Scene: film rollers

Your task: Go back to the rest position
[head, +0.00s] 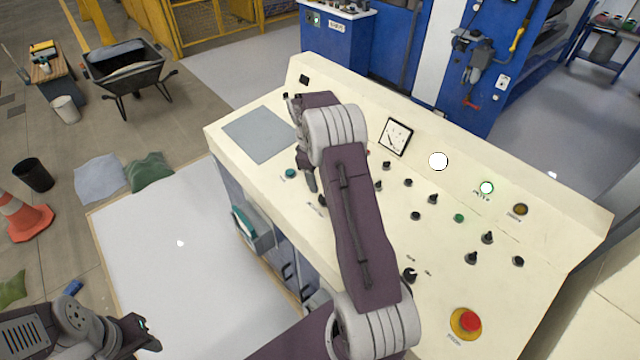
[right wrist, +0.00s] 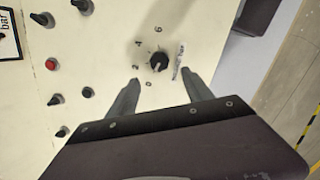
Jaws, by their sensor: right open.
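My right arm reaches across the cream control console (head: 550,235) in the head view. Its gripper (head: 311,184) points down over the left part of the panel, partly hidden by the arm. In the right wrist view the right gripper (right wrist: 160,77) is open, its two fingers apart with nothing between them. A black rotary knob (right wrist: 158,62) with printed marks around it shows just beyond the fingertips; I cannot tell the exact gap. My left gripper (head: 146,336) is low at the left of the head view, over the pale floor sheet and away from the console; its jaws are unclear.
The panel carries several black knobs, a gauge (head: 395,137), a lit white lamp (head: 438,161) and a red emergency button (head: 470,321). A grey plate (head: 260,133) lies at its left. A wheelbarrow (head: 125,75) and a traffic cone (head: 24,218) stand on the left floor.

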